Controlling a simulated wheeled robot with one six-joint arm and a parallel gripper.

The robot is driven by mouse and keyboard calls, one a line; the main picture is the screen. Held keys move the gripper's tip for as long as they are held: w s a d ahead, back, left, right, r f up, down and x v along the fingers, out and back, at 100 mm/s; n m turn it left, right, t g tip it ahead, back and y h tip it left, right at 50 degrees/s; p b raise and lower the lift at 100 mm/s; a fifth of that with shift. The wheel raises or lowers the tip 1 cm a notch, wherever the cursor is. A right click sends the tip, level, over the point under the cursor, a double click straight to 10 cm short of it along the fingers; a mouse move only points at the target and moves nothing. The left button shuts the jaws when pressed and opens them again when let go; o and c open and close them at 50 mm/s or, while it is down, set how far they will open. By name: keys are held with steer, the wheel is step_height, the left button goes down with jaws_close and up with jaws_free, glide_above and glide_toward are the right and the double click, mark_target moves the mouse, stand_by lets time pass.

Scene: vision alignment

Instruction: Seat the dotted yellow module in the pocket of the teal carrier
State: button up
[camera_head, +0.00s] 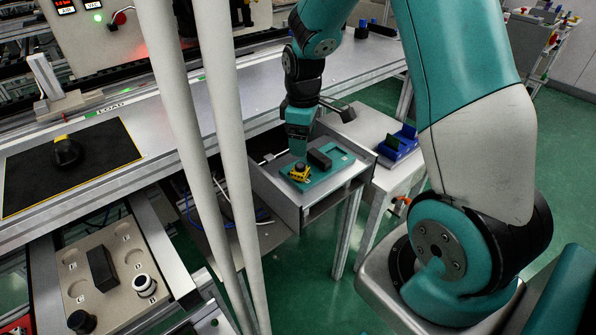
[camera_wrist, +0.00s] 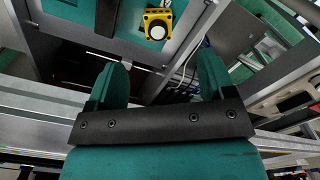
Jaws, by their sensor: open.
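The teal carrier (camera_head: 327,177) lies on a small grey stand, with a rectangular recess visible at its right. A yellow module (camera_head: 298,173) with a dark top sits at the carrier's left end; in the wrist view this yellow module (camera_wrist: 157,23) shows a white round face. I cannot make out dots on it. A dark block (camera_head: 319,159) stands on the carrier to its right. My gripper (camera_head: 298,145) hangs above and behind the carrier. In the wrist view my gripper (camera_wrist: 162,72) is open and empty, its fingers apart, short of the yellow module.
A black mat (camera_head: 100,165) with a black-and-yellow object (camera_head: 66,151) lies on the long bench. A beige tray (camera_head: 122,250) holds several parts at lower left. Blue bins (camera_head: 400,143) stand right of the stand. Pale poles (camera_head: 215,130) cross the head view.

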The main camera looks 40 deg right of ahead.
step_height(320, 180, down, 4)
steer(key=shift+f, duration=0.25)
steer(key=shift+w+a+f+p, duration=0.1)
steer(key=shift+w+f+p, duration=0.1)
steer(key=shift+f, duration=0.65)
steer(key=shift+w+f+p, duration=0.1)
steer(key=shift+f+p, duration=0.1)
steer(key=shift+f, duration=0.7)
steer(key=shift+w+a+f+p, duration=0.1)
steer(key=shift+w+f+p, duration=0.1)
steer(key=shift+f, duration=0.65)
steer(key=c, duration=1.2)
steer(key=shift+o, duration=0.2)
steer(key=shift+r, duration=0.1)
step_height(320, 180, up, 19)
steer(key=m+p, duration=0.7)
glide_above(299, 166)
steer(key=w, duration=0.1)
steer(key=f, duration=1.2)
steer(key=shift+d+f, duration=0.15)
steer(key=shift+d, duration=0.05)
